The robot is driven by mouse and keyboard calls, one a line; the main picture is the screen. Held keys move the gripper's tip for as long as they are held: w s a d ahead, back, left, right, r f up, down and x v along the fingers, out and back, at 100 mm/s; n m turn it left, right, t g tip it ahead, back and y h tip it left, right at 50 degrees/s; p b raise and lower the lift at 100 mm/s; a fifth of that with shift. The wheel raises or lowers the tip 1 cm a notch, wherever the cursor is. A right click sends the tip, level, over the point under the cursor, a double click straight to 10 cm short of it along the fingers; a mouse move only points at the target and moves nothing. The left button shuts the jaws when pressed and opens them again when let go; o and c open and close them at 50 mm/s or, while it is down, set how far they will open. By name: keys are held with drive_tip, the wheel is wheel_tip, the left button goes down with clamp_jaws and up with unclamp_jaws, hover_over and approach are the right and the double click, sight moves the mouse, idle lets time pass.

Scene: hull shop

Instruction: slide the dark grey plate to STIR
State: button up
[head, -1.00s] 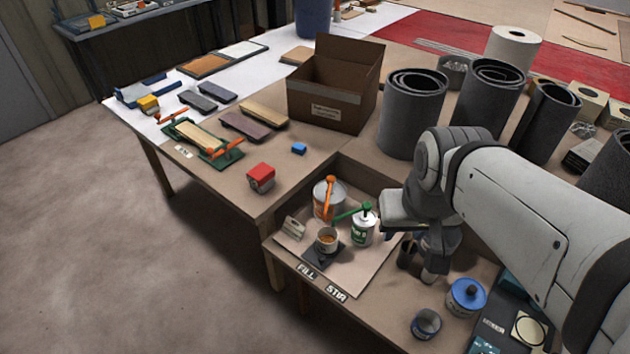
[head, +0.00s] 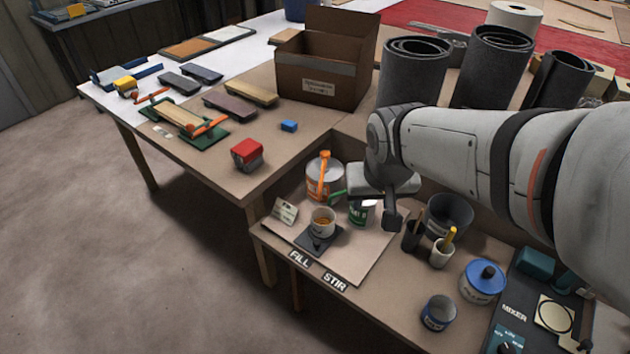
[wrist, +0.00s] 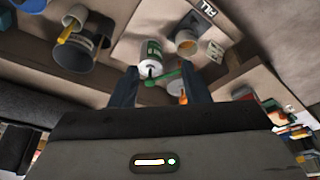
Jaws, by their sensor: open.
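The dark grey plate (head: 315,241) lies on the light board (head: 352,262) on the lower bench, near the FILL label (head: 299,259). A white cup with orange-brown contents (head: 322,222) stands on the plate; the cup also shows in the wrist view (wrist: 187,44). The STIR label (head: 335,282) is to the right of FILL along the front edge. My gripper (head: 392,220) is above the board, right of the plate and apart from it. In the wrist view its two fingers (wrist: 160,92) are spread with nothing held between them.
An orange-handled can (head: 323,182) and a green-and-white can (head: 361,212) stand behind the cup. A small card (head: 284,211) is left of it. Dark and white cups, a grey bucket (head: 450,215) and a blue-lidded pot (head: 483,281) stand to the right. The board's front right is clear.

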drive_tip(key=n+b, duration=0.1)
drive_tip(key=b, duration=1.4)
approach(317, 242)
drive_tip(key=f, duration=0.2)
drive_tip(key=shift+t+y, duration=0.3)
drive_tip(key=b+x, duration=0.2)
drive_tip(key=x, duration=0.5)
drive_tip(key=shift+d, duration=0.25)
drive_tip(key=shift+r, duration=0.1)
drive_tip(key=shift+c, duration=0.5)
clamp_jaws()
